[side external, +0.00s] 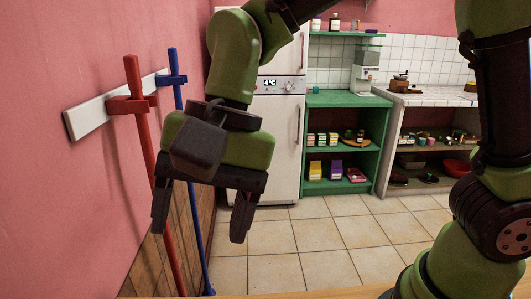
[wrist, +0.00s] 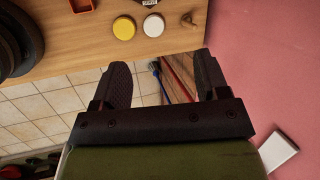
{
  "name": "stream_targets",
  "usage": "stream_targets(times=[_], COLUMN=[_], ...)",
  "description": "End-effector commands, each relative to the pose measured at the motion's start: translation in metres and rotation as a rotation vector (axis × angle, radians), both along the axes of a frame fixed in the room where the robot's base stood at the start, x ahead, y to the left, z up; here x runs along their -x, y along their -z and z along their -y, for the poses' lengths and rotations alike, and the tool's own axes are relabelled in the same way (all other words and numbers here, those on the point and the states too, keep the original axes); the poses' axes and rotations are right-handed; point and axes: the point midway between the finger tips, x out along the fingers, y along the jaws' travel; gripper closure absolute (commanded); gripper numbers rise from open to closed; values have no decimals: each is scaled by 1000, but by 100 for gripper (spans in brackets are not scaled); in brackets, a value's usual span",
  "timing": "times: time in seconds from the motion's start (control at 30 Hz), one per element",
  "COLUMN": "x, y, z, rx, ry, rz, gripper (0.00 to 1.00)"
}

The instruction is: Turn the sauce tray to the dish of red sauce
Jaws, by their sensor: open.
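My gripper (side external: 200,216) is open and empty, hanging in the air with its fingers down in the side external view. In the wrist view my gripper (wrist: 163,72) shows both dark fingers spread with nothing between them. Beyond the fingertips lies a wooden tabletop (wrist: 165,63). A round yellow item (wrist: 124,28) and a round white item (wrist: 153,25) sit side by side on it, apart from the gripper. I cannot tell whether they are sauce dishes. I cannot make out the sauce tray or a dish of red sauce in either view.
An orange-red square container (wrist: 82,5) and a small brown knob-like item (wrist: 188,20) are on the tabletop. A red pole (side external: 145,150) and a blue pole (side external: 184,150) hang on the pink wall. A green shelf (side external: 342,144) stands at the back.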

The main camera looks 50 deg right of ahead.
Motion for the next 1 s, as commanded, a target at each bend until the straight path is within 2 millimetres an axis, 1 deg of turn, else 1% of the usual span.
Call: stream_targets(times=[0.03, 0.2, 0.4, 0.6, 0.87, 0.9, 0.97, 1.0], x=[0, 4, 11, 15, 15, 15, 15, 15], y=[-8, -26, -39, -43, -44, -44, -44, -44], z=[10, 39, 65, 76, 77, 77, 77, 77], rx=[-5, -4, 6, 15, 16, 16, 16, 16], ry=[-1, -21, -42, -53, -55, -55, -55, -54], rz=[33, 128, 216, 256, 259, 259, 259, 259], gripper=[32, 32, 32, 32, 32, 34, 48, 57])
